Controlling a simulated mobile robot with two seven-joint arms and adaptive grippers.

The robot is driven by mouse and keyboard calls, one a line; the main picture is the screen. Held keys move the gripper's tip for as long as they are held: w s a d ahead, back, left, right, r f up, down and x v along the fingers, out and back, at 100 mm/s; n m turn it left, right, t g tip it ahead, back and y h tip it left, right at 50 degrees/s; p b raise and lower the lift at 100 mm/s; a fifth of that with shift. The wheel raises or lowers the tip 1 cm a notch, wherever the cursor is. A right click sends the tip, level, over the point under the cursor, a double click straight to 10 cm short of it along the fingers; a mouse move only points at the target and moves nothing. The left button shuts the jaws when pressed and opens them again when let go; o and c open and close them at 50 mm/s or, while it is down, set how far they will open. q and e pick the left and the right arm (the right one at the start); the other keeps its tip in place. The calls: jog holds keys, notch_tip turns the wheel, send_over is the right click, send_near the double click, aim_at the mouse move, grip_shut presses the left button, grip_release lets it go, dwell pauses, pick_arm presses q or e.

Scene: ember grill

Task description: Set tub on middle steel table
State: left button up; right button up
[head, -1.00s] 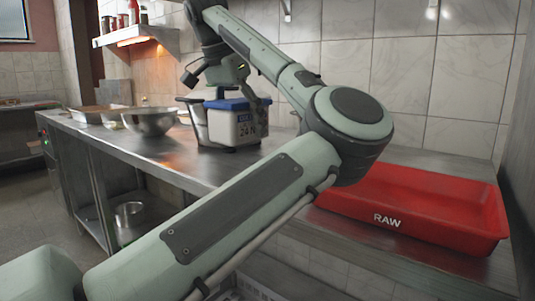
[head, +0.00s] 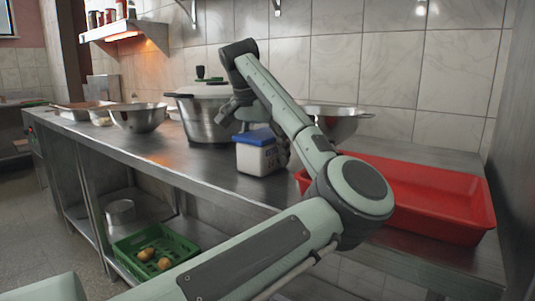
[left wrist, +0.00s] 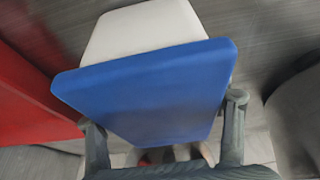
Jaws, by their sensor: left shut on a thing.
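The tub (head: 258,158) is a small white box with a blue lid, upright at the steel table's (head: 215,178) surface, between the big pot and the red tray. I cannot tell whether its base touches the steel. My left gripper (head: 283,148) is shut on it, partly hidden behind my own forearm. In the left wrist view the blue lid (left wrist: 150,90) fills the middle, with a finger of the left gripper (left wrist: 163,112) at either side of it. My right gripper is not in view.
A lidded steel pot (head: 205,118) stands just left of the tub. A red tray (head: 440,215) lies close on the right. A steel colander or bowl (head: 335,122) is behind, another bowl (head: 138,118) farther left. A green crate (head: 180,245) sits on the lower shelf. The table's front strip is clear.

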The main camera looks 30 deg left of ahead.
aim_at(255, 136)
pick_arm(q)
jog(key=o, duration=1.6)
jog(key=shift+o, duration=0.2)
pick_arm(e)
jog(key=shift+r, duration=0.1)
pick_arm(q)
jog(key=shift+s+r, duration=0.1)
jog(key=shift+r, duration=0.25)
jog(key=p+v, duration=0.1)
jog(key=v, duration=0.9)
jog(key=shift+s+r, duration=0.2)
jog(key=shift+r, duration=0.1)
jog(key=shift+s+r, duration=0.2)
jog(key=shift+r, duration=0.15)
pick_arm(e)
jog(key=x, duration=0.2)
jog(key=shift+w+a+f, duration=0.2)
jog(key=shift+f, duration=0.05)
